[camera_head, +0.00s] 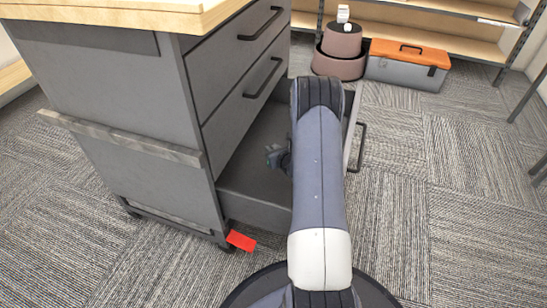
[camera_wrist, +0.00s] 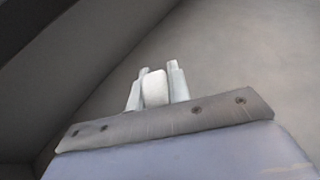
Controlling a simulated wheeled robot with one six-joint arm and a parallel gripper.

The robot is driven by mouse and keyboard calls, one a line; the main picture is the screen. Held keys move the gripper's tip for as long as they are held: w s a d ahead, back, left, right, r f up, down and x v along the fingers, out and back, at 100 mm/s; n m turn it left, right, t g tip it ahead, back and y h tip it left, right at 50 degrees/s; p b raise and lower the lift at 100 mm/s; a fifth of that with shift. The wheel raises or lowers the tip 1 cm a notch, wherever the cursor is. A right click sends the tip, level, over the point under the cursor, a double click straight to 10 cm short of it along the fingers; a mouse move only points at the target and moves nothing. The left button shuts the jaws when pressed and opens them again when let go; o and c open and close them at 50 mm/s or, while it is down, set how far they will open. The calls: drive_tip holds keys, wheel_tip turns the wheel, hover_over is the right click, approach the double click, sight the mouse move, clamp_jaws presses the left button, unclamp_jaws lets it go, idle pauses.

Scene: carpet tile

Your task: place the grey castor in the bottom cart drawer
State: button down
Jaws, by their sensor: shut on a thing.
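The bottom cart drawer (camera_head: 252,210) is pulled out of the grey cart (camera_head: 115,85). Its near side wall and part of its floor show, and my arm hides much of the rest. My gripper (camera_head: 274,156) is over the drawer's inside, within its outline. In the wrist view my gripper (camera_wrist: 157,88) is shut on a pale, rounded thing, the grey castor (camera_wrist: 154,89), held between the two fingers. Plain grey surfaces lie beyond it. I cannot tell whether the castor touches the drawer floor.
Two upper drawers (camera_head: 236,65) of the cart are shut. A red piece (camera_head: 241,240) lies on the carpet by the cart's foot. The carpet at right is clear.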

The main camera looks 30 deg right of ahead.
drive_tip(key=shift+f+b, duration=0.4)
drive_tip(key=shift+f, duration=0.9)
drive_tip(key=shift+f, duration=0.15)
drive_tip(key=c, duration=1.3)
unclamp_jaws()
drive_tip(key=shift+s+r, duration=0.2)
drive_tip(key=shift+r, duration=0.1)
drive_tip(key=p+v, duration=0.3)
drive_tip(key=v, duration=0.4)
